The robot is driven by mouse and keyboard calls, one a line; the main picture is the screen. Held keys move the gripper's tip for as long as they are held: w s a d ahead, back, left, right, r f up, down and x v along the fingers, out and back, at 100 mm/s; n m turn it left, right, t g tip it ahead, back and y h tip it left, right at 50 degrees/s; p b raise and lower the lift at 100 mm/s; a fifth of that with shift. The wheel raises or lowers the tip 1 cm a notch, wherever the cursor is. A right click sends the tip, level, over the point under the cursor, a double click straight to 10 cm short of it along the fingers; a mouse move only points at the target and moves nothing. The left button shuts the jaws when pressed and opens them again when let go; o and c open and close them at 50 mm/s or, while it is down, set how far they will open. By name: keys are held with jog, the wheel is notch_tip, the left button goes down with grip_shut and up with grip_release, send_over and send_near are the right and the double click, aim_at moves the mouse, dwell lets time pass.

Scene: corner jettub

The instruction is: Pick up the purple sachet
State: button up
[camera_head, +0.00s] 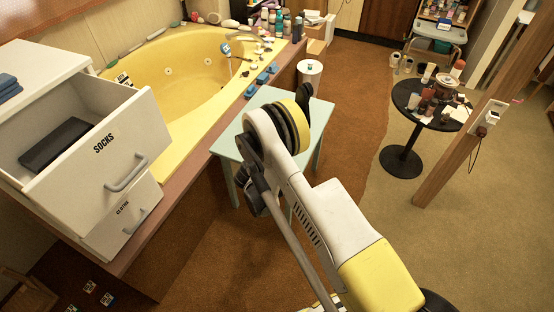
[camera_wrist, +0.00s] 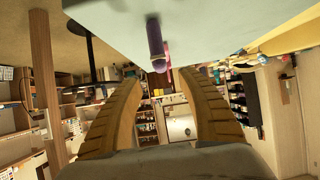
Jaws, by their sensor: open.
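In the wrist view a slim purple object (camera_wrist: 156,45), which looks like the purple sachet, lies on a pale table top (camera_wrist: 225,30) near its edge. A thin pink item (camera_wrist: 167,62) shows right beside it. My gripper (camera_wrist: 160,82) is open, its two tan ribbed fingers spread apart with nothing between them. The purple object is beyond the fingertips, above the gap in the picture. In the head view my arm covers part of the pale green table (camera_head: 226,146); the sachet and my fingers cannot be made out there.
A yellow corner tub (camera_head: 185,75) with bottles and blue items on its rim stands behind the table. A white cabinet (camera_head: 75,200) has its socks drawer open at left. A round black table (camera_head: 412,100) with clutter and a wooden post (camera_head: 460,150) stand right. Carpet between is clear.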

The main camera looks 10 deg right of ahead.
jog(key=b+x, duration=0.1)
jog(key=x, duration=0.4)
jog(key=shift+w+d+f, duration=0.1)
jog(key=shift+w+f, duration=0.05)
jog(key=shift+w, duration=0.05)
jog(key=b+x, duration=0.3)
jog(key=x, duration=0.2)
jog(key=shift+w, duration=0.15)
jog(key=shift+c, duration=0.4)
grip_shut()
